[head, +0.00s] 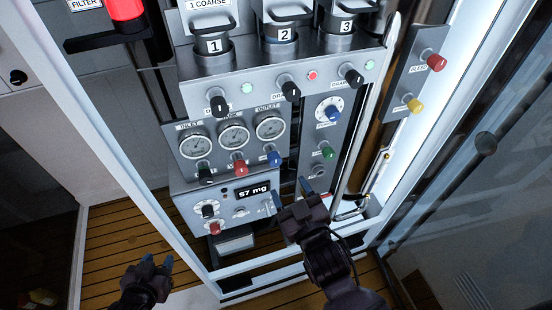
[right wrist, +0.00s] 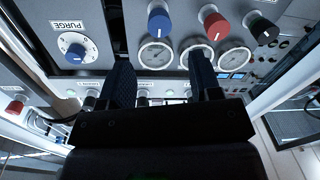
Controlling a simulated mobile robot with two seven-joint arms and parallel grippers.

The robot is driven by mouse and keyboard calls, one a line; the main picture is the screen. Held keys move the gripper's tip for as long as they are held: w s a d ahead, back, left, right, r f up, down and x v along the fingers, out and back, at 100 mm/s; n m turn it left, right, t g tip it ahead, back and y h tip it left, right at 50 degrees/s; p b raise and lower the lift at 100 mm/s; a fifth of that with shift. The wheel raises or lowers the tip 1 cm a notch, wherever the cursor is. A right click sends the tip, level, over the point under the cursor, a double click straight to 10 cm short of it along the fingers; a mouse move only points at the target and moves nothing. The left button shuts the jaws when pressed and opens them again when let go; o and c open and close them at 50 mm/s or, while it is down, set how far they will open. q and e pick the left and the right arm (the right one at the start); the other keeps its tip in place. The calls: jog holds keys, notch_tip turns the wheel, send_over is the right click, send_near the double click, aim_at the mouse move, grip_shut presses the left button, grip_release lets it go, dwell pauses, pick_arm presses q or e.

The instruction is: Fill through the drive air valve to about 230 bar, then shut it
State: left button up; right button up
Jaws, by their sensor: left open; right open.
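The gauge panel (head: 218,150) has three round gauges, INLET (head: 194,145), a middle one (head: 233,138) and OUTLET (head: 270,128). Below them are a black knob (head: 204,171), a red knob (head: 240,167) and a blue knob (head: 274,158). The narrow panel to the right has a blue dial (head: 333,113), labelled PURGE in the right wrist view (right wrist: 75,50), and a green knob (head: 327,152). I cannot read which one is the drive air valve. My right gripper (head: 291,193) is open and empty before the lower panel. My left gripper (head: 158,262) is open and empty, low at the left.
Canisters numbered 1, 2 and 3 stand above with black knobs below them. A display (head: 254,191) reads 57 mg. A side plate has a red knob (head: 433,62) and a yellow knob (head: 413,104). The white cabinet frame (head: 130,180) and a glass door (head: 480,200) flank the panel.

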aim_at(276, 163)
jog(key=x, duration=0.8)
pick_arm(q)
jog(key=shift+w+r, duration=0.15)
jog(key=shift+w, duration=0.3)
pick_arm(e)
jog(key=shift+w+a, duration=0.2)
jog(key=shift+w, duration=0.3)
jog(key=shift+f, duration=0.1)
jog(key=shift+c, duration=0.2)
jog(key=c, duration=0.9)
pick_arm(q)
jog(key=shift+s, duration=0.3)
